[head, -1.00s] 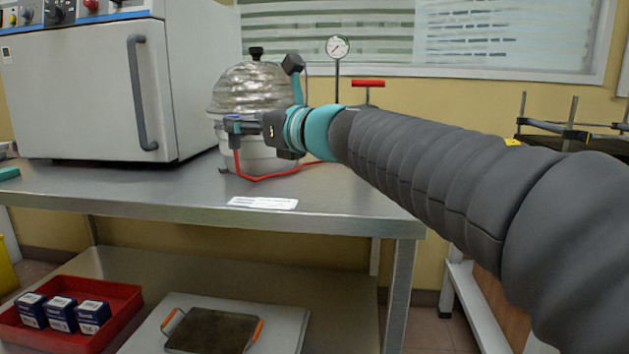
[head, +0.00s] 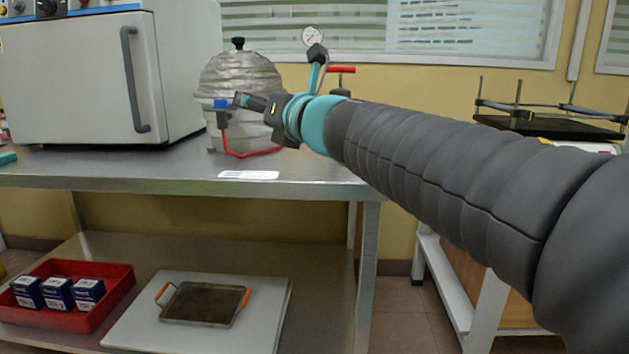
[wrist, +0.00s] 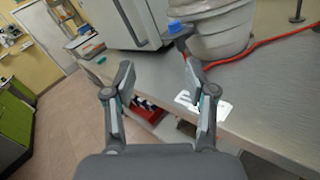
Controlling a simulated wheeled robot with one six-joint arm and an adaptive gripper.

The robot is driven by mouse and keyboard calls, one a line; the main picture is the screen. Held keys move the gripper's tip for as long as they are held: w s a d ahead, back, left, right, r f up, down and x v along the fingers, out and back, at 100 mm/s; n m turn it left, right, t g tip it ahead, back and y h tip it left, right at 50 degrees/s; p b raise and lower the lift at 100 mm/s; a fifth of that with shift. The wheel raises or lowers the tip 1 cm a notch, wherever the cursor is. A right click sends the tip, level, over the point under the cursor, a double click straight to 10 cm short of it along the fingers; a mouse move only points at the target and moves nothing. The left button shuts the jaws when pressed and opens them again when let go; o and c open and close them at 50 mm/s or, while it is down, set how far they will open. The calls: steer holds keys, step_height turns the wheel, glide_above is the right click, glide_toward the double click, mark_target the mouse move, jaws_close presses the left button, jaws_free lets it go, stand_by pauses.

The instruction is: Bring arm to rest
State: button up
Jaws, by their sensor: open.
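My gripper (head: 258,102) is at the end of my outstretched grey-sleeved arm, in front of the silver-lidded vessel on the steel table. In the wrist view my gripper (wrist: 160,88) shows its two fingers spread apart, with nothing between them. The vessel (head: 238,85) has a black knob on its lid and a blue clip with a red cable at its side. It also shows at the top of the wrist view (wrist: 222,30), beyond the fingers. My gripper covers part of the vessel in the head view, and I cannot tell the exact gap between them.
The steel table (head: 310,182) carries a large white oven (head: 85,80) at left and a white label (head: 249,175). Its lower shelf holds a red bin (head: 100,305) of small boxes and a tray with orange handles (head: 205,303). A side bench (head: 455,290) stands at right.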

steer(key=s+d+f+m+t+h+p, duration=0.1)
steer(key=d+f+m+t+h, duration=0.2)
steer(key=d+m+h, duration=0.7)
steer(key=s+d+f+m+g+h+p, duration=0.1)
steer(key=s+d+f+m+g, duration=0.15)
steer(key=d+f+m, duration=0.4)
steer(key=s+d+f+m+g+h+p, duration=0.1)
steer(key=s+d+f+m+h, duration=0.2)
steer(key=d+m, duration=0.5)
steer(key=s+f+m+g+y+p, duration=0.2)
steer(key=s+f+m+g, duration=0.6)
steer(key=s+f+m, duration=0.7)
steer(key=s+f, duration=0.2)
steer(key=s, duration=0.3)
steer(key=shift+s+d+f, duration=0.2)
steer(key=shift+d+f, duration=0.05)
steer(key=shift+f, duration=0.15)
